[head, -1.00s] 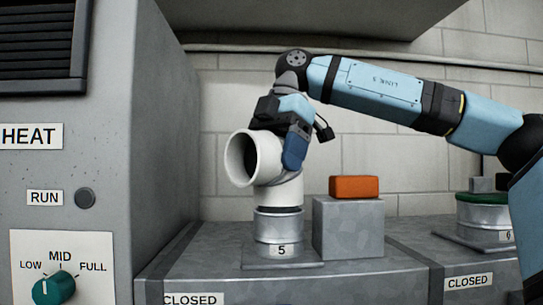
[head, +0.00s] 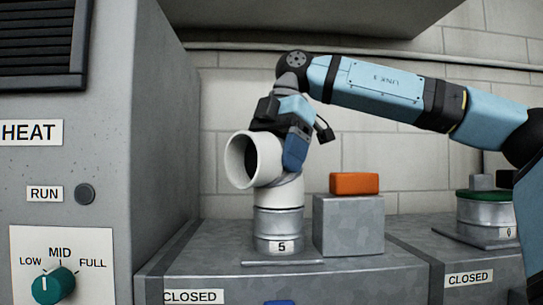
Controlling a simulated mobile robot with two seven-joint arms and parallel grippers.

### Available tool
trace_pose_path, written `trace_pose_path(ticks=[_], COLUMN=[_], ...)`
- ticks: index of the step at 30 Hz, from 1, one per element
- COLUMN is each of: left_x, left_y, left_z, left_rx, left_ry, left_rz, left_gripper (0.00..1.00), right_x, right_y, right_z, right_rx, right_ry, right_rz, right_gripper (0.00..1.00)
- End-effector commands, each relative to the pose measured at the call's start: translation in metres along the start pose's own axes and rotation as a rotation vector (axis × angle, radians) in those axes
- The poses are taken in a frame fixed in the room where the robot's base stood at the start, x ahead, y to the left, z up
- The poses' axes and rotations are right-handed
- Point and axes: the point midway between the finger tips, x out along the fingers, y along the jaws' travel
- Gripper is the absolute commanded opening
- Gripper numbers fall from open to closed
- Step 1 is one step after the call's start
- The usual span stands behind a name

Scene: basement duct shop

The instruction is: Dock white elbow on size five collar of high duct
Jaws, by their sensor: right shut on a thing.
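The white elbow (head: 277,193) stands upright over the size five collar (head: 278,226), its open mouth facing left and toward me. The collar is a silver ring labelled 5 on top of the high duct (head: 210,281). The elbow's lower end meets the collar's top edge with no dark gap showing; how deep it sits cannot be seen. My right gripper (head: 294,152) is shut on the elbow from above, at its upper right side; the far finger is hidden. My left gripper is not in view.
A grey block (head: 348,227) with an orange block (head: 354,183) on it stands close right of the collar. Another collar (head: 484,212) with a green top is at far right. A grey heater cabinet (head: 160,150) fills the left. A grey overhang (head: 300,15) is above.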

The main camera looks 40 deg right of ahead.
Motion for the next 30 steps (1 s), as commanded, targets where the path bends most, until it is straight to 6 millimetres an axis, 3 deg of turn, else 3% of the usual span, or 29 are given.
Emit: trace_pose_path(ticks=[6, 7, 8, 17, 30], left_x=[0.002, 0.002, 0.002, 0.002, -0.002], left_y=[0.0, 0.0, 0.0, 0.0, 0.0], left_z=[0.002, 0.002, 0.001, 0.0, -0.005], left_rx=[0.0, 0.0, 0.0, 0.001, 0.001], left_ry=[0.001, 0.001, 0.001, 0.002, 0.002], left_rz=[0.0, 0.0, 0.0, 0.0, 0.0], left_gripper=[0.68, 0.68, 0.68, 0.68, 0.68], right_x=[0.004, 0.004, 0.004, 0.002, -0.032], right_y=[0.0, 0.0, 0.0, 0.0, 0.0], right_z=[0.002, 0.002, 0.002, 0.002, 0.002], right_rx=[0.0, 0.0, 0.0, 0.0, 0.001], right_ry=[0.0, 0.0, 0.0, -0.001, -0.001], right_rz=[0.0, 0.0, 0.0, 0.0, 0.0], right_gripper=[0.54, 0.9, 0.93, 0.93, 0.93])
